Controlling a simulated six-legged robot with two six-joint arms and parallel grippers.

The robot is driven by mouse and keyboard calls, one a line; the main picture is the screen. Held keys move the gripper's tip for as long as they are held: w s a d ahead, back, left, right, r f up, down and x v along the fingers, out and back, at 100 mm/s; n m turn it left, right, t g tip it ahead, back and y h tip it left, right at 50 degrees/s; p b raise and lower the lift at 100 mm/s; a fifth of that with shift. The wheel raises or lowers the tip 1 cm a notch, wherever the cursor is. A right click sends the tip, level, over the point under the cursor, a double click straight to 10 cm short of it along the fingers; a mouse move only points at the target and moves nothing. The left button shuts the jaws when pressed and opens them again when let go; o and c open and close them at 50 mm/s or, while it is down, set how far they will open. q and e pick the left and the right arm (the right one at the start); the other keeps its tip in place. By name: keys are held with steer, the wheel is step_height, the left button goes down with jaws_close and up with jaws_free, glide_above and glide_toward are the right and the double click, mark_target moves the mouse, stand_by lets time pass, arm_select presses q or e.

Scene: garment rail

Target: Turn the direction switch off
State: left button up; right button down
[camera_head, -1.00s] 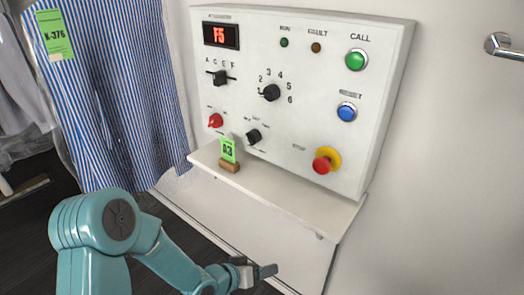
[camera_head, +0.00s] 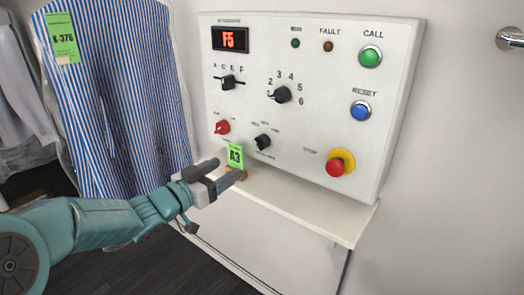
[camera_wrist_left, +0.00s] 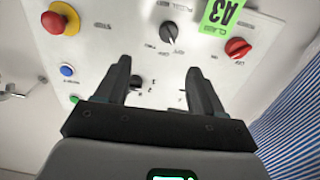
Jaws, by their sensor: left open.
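The black lower-middle knob (camera_head: 263,142), apparently the direction switch, is on the white control panel (camera_head: 310,120). It also shows in the left wrist view (camera_wrist_left: 169,32), upside down and ahead of the fingers. My right gripper is not in view.
A red knob (camera_head: 222,127) is left of the black one. A red stop button (camera_head: 336,167) is at right. A striped garment (camera_head: 120,100) hangs at left.

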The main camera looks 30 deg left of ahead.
arm_select(q)
steer(key=a, duration=0.1)
steer(key=p, duration=0.1)
glide_toward(257, 145)
steer(key=shift+y, duration=0.3)
steer(key=w, duration=0.6)
steer(key=w+d, duration=0.1)
steer(key=w, duration=0.2)
steer(key=shift+w+r, duration=0.1)
steer(key=shift+w, duration=0.25)
steer(key=c, duration=1.1)
